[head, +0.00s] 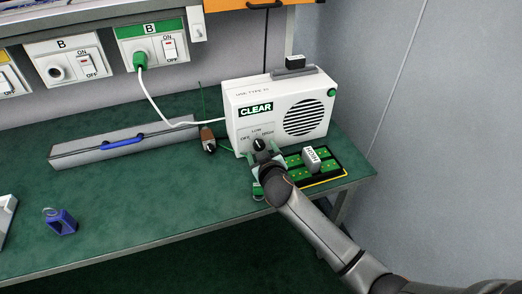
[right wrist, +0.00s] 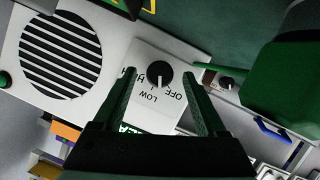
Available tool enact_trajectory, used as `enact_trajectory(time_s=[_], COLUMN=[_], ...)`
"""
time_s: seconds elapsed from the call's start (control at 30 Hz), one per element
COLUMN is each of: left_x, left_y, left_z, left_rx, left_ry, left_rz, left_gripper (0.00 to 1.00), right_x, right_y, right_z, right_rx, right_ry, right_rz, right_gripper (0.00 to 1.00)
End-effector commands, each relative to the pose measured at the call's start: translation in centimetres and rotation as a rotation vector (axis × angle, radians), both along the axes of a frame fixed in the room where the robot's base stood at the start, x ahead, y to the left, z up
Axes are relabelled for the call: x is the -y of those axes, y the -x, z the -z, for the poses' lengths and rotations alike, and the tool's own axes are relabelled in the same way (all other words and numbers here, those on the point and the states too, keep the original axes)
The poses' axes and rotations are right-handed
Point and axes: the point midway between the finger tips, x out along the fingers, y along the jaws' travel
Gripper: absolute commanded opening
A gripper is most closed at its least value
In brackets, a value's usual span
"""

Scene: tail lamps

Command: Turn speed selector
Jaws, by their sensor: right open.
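The white unit (head: 240,112) with a round grille stands at the back right of the green bench. Its black speed selector knob (head: 260,144) is low on the front, under the labels OFF, LOW and HIGH. In the right wrist view the knob (right wrist: 159,73) has a white mark pointing roughly toward LOW. My right gripper (head: 264,157) is in front of the knob. Its open fingers stand on either side of the knob in the right wrist view; I cannot tell whether they touch it. My left gripper is not in view.
A board with green parts and a grey block (head: 311,158) lies just right of my gripper. A brown-handled tool (head: 207,139) stands left of the unit. A white cable (head: 155,105) runs to a green plug (head: 140,60). The bench's middle (head: 150,185) is clear.

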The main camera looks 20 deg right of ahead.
Motion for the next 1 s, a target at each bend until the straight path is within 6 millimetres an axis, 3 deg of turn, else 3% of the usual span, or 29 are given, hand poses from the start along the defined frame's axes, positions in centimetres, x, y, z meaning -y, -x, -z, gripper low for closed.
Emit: enact_trajectory(time_s=[0.2,0.5,1.0], left_x=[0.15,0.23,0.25], left_y=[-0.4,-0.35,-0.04], left_z=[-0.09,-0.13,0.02], left_rx=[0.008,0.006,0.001], left_ry=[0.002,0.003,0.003], left_rz=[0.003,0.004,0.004], left_gripper=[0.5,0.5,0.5], right_x=[0.12,0.12,0.13], right_y=[-1.21,-1.32,-1.29], right_z=[0.49,0.49,0.51], right_rx=[0.0,0.0,0.0], right_ry=[-0.001,-0.001,0.0], right_rz=[0.0,-0.001,0.0], right_gripper=[0.74,0.74,0.18])
